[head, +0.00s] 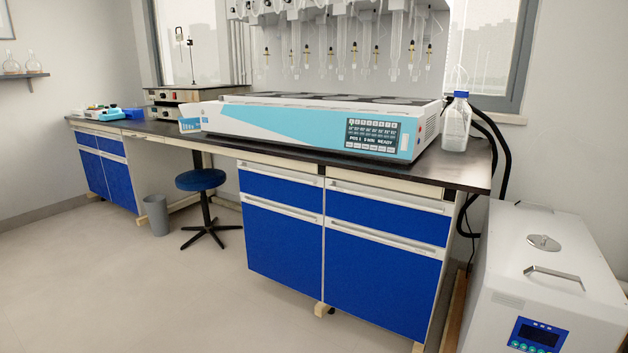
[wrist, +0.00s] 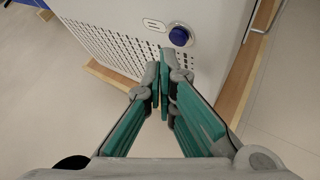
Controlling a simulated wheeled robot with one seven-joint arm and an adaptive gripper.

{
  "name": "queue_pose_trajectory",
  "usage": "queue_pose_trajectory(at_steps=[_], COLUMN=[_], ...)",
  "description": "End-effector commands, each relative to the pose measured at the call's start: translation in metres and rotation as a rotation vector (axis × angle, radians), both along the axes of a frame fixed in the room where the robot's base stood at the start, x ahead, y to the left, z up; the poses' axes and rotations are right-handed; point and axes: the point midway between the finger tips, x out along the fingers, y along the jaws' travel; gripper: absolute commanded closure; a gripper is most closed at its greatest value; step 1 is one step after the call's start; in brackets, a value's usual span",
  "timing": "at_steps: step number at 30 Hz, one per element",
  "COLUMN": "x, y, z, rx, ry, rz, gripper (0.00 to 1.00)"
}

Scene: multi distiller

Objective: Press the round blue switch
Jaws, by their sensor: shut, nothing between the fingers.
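The round blue switch (wrist: 179,36) shows in the wrist view, on the pale panel of a white unit (wrist: 120,30), just right of a small label plate. My gripper (wrist: 163,70) is shut and empty, with teal-lined fingers and grey tips brought together. Its tips lie a little below and left of the switch in the picture and appear apart from it; the exact depth gap is hard to tell. The switch and my gripper do not show in the head view.
In the head view a white chiller-like box (head: 545,260) with a blue control panel stands at the right. A bench with blue drawers (head: 385,275) bears the wide distiller (head: 300,125). A stool (head: 203,180) and bin (head: 157,215) stand left. The floor in front is clear.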

Motion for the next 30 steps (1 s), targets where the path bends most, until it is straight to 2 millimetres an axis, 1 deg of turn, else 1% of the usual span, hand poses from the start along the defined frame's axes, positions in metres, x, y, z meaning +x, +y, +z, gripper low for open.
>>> queue_pose_trajectory(at_steps=[14,24,30], x=[0.0001,0.0077,0.0078], y=[-0.0001,-0.0047,-0.0049], z=[-0.0001,-0.0001,0.0005], rx=[0.0,-0.001,0.0], ry=[0.0,0.0,0.0], rz=[0.0,0.0,0.0], gripper=[1.0,1.0,1.0])
